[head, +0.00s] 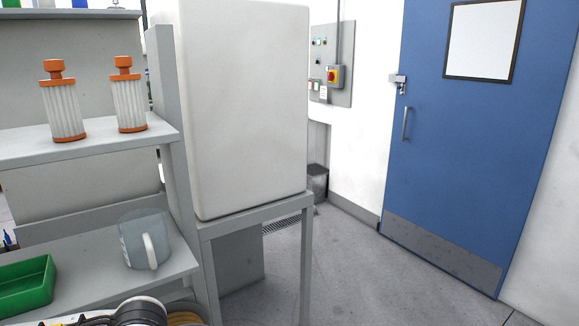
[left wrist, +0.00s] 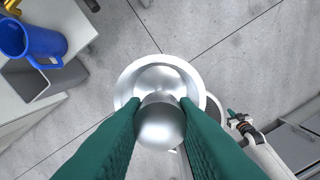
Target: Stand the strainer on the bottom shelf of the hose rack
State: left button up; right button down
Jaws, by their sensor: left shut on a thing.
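My left gripper (left wrist: 160,108), with green fingers, is shut on a shiny silver metal piece that looks like the strainer (left wrist: 160,122). It has a rounded knob-like end between the fingertips and a wide round rim beyond them, held above the grey floor. The strainer and left gripper do not show in the head view. What seems to be my right gripper (left wrist: 238,120) shows small at the right of the left wrist view; its jaw state is unclear. No hose rack is clearly identifiable; a tan coil (head: 186,318) shows at the bottom of the head view.
Grey shelving (head: 100,146) on the left holds two orange-capped filters, a clear jug (head: 145,240) and a green tray (head: 25,285). A white cabinet (head: 245,100) on a stand is beside it. A blue jug (left wrist: 30,40) shows in the wrist view. Floor before the blue door (head: 460,150) is clear.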

jog(key=shift+g, duration=0.8)
jog(key=s, duration=0.1)
jog(key=s+d, duration=0.1)
jog(key=s, duration=0.1)
jog(key=s+p, duration=0.1)
jog(key=s, duration=0.1)
jog(key=shift+d+r, duration=0.15)
jog(key=shift+r, duration=0.15)
